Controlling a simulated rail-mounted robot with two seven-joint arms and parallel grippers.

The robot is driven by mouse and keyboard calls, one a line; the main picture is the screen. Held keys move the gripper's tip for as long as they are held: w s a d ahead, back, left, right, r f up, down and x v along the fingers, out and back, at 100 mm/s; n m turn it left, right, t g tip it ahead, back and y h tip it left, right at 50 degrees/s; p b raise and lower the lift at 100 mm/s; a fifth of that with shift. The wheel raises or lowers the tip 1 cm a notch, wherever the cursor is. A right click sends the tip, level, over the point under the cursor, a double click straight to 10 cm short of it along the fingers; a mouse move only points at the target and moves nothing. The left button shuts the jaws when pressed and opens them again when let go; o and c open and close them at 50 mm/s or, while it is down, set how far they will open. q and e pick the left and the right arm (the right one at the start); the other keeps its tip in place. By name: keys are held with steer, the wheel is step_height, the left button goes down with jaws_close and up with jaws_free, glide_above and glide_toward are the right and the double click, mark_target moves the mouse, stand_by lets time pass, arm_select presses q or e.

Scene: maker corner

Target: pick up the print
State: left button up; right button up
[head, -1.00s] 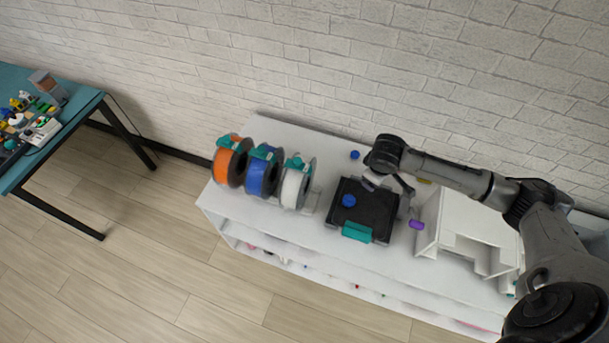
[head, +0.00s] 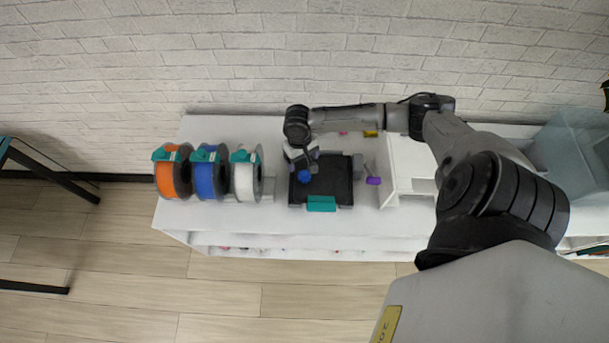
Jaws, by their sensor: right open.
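The print appears to be the small round blue piece (head: 304,176) lying on the black print bed (head: 335,190), which has a teal front piece (head: 321,203). My right gripper (head: 303,164) points down over the back left of the bed, right beside the blue piece in the picture. It is open, with nothing seen between its fingers. I cannot tell whether a finger touches the piece. My left gripper is out of view.
Orange (head: 173,179), blue (head: 207,179) and white (head: 246,181) spools stand left of the bed on the white shelf unit (head: 270,222). A purple cylinder (head: 373,181) lies right of the bed, near a white stepped block (head: 405,165). A clear bin (head: 572,150) stands far right.

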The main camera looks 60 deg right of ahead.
mark_target(305, 174)
steer(key=shift+s+a+f+p, duration=0.15)
steer(key=shift+s+f, duration=0.1)
steer(key=shift+f, duration=2.15)
steer(key=shift+s+d+f+p, duration=0.15)
steer(key=shift+s+f, duration=0.1)
steer(key=shift+f, duration=2.15)
steer(key=shift+a, duration=0.1)
steer(key=shift+c, duration=0.3)
steer(key=c, duration=1)
steer(key=shift+o, duration=0.2)
steer(key=shift+r, duration=0.15)
